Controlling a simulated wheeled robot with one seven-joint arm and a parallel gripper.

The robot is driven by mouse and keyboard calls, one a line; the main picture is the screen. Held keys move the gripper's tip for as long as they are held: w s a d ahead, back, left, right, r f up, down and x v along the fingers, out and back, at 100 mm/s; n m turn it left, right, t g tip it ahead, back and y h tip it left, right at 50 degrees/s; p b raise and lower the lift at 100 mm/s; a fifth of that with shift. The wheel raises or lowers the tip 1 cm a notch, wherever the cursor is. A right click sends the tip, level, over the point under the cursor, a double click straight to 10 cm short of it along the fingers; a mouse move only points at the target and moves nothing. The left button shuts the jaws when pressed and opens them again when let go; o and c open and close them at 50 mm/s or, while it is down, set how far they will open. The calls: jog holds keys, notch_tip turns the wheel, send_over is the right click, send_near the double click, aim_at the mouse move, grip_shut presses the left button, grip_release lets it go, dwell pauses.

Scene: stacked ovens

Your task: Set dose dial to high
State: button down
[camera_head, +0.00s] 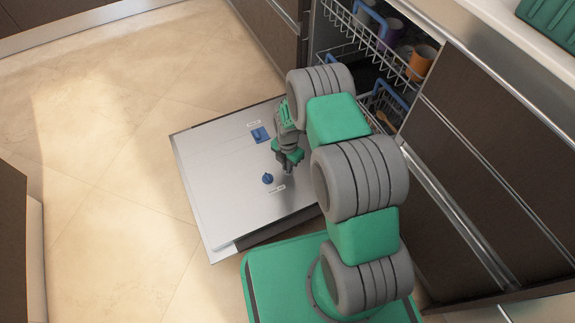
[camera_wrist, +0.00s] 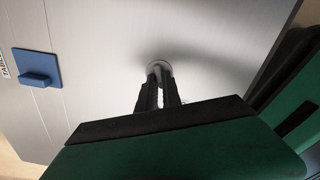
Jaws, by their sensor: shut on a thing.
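My gripper (camera_wrist: 160,85) is shut on a small pale grey round knob (camera_wrist: 166,67) on the steel inner face of the lowered appliance door (camera_head: 225,205). In the head view my gripper (camera_head: 288,170) is down at the door face. A blue round dial (camera_head: 268,178) is just left of my gripper there, apart from it, with a small label (camera_head: 276,188) below it. The label is too small to read, so I cannot tell which knob is the dose dial. The wrist view does not show the blue dial.
A blue square tab (camera_head: 261,134) is further up the door; it also shows in the wrist view (camera_wrist: 36,69) by a partly cut-off "TABLE..." label. Open racks (camera_head: 375,40) with cups and blue handles are at the upper right. Dark cabinet fronts line the right. The tiled floor (camera_head: 110,130) is clear.

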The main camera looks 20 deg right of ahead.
jog(key=shift+n, duration=0.5)
jog(key=c, duration=1.5)
grip_release()
notch_tip(320, 180, up, 8)
jog(key=p, duration=0.3)
jog(key=shift+f, duration=0.1)
